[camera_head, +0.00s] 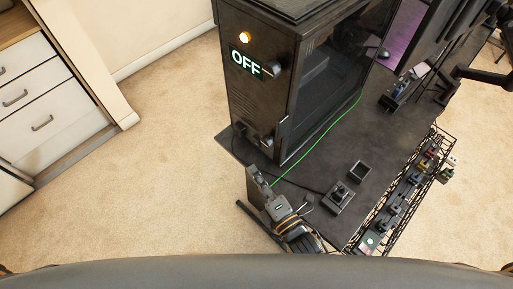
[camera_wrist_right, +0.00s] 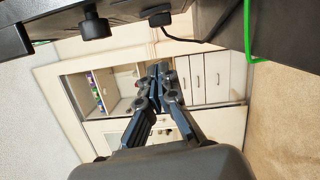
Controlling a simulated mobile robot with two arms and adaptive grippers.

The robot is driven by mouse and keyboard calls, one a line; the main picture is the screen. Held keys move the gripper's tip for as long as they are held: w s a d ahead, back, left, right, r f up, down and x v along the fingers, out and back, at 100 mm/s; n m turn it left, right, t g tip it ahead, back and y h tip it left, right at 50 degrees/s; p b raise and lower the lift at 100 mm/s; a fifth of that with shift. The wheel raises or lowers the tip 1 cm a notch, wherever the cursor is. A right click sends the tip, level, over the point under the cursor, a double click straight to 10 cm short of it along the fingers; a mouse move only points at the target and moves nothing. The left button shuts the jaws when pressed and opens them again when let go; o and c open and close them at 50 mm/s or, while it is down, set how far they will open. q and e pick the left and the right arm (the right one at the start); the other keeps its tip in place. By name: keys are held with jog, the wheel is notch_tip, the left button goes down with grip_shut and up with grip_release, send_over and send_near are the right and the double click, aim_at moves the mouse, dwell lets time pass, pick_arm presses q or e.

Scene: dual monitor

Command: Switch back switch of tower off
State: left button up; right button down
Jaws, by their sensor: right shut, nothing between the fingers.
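The tower (camera_head: 262,105) is a black case standing on the dark desk in the head view. Lower on this face are small dark fittings (camera_head: 266,141); whether one is a switch I cannot tell. My right gripper (camera_head: 256,176) is just below the tower's lower back corner, apart from it. In the wrist view my right gripper (camera_wrist_right: 159,70) is shut and empty, below a dark panel with a black knob (camera_wrist_right: 95,26). My left gripper is not visible.
A green cable (camera_head: 322,135) runs beside the tower. A wire rack (camera_head: 395,205) lines the desk edge. White drawers (camera_head: 40,100) stand left; the carpet between is clear.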

aim_at(256, 142)
jog(key=w, duration=0.2)
jog(key=w+p, duration=0.1)
jog(key=w, duration=0.3)
jog(key=shift+w+a+r, duration=0.2)
jog(key=shift+a+r, duration=0.1)
jog(key=shift+w+d, duration=0.35)
jog(key=shift+d, duration=0.1)
jog(key=shift+w+d+r+p, duration=0.2)
jog(key=shift+w+p, duration=0.05)
jog(key=shift+p, duration=0.2)
